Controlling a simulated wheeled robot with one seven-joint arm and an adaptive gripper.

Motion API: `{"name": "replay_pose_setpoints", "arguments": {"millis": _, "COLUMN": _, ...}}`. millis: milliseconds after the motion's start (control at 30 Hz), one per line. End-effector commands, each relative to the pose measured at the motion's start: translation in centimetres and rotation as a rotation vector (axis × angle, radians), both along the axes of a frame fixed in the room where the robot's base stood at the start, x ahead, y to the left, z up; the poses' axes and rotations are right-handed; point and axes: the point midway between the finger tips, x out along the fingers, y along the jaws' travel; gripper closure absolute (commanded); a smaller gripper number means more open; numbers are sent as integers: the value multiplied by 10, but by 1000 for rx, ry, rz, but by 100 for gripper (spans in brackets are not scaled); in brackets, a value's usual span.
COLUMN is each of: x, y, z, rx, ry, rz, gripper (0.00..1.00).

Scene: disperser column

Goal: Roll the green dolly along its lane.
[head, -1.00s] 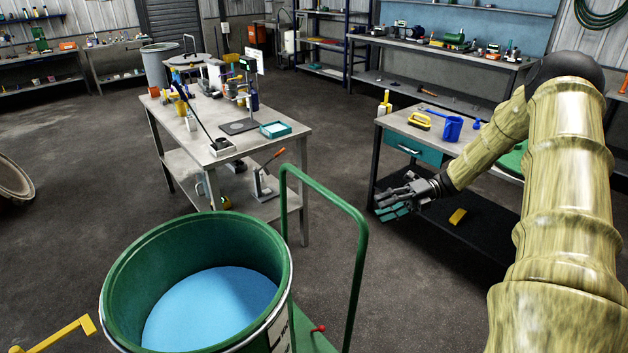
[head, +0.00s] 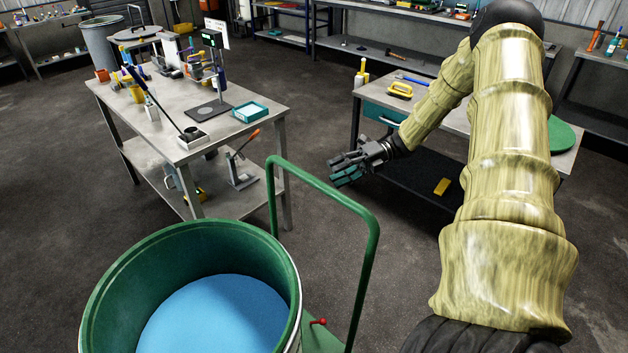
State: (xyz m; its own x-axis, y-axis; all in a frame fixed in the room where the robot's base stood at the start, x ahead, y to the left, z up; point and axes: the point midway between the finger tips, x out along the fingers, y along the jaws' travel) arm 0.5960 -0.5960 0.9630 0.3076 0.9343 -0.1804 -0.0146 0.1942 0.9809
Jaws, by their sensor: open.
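The green dolly (head: 323,342) shows at the bottom centre, partly cut off by the lower frame edge. Its bent green tube handle (head: 323,189) stands upright behind and right of a drum. The green drum (head: 118,290) holds blue liquid and hides part of the dolly. A small red knob (head: 318,321) sits low by the handle. My gripper (head: 343,171) is open and empty, beyond and above the handle, apart from it, in front of the right bench. The lane's markings cannot be made out.
A grey metal table (head: 195,140) with a lower shelf stands left of the handle, carrying tools and a teal tray (head: 250,111). A dark-shelved bench (head: 420,180) stands at the right behind my arm. Bare dark floor (head: 60,180) lies at the left and between table and bench.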

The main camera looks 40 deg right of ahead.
Motion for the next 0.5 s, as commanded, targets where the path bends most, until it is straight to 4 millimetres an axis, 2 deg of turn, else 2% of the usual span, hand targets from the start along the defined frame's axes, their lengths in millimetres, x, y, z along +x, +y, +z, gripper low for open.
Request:
{"name": "replay_pose_setpoints", "arguments": {"millis": 300, "x": 16, "y": 49, "z": -8, "rx": 3, "ry": 1, "rz": 3, "gripper": 54}}
{"name": "replay_pose_setpoints", "arguments": {"millis": 500, "x": 24, "y": 66, "z": -14, "rx": 5, "ry": 1, "rz": 4, "gripper": 54}}
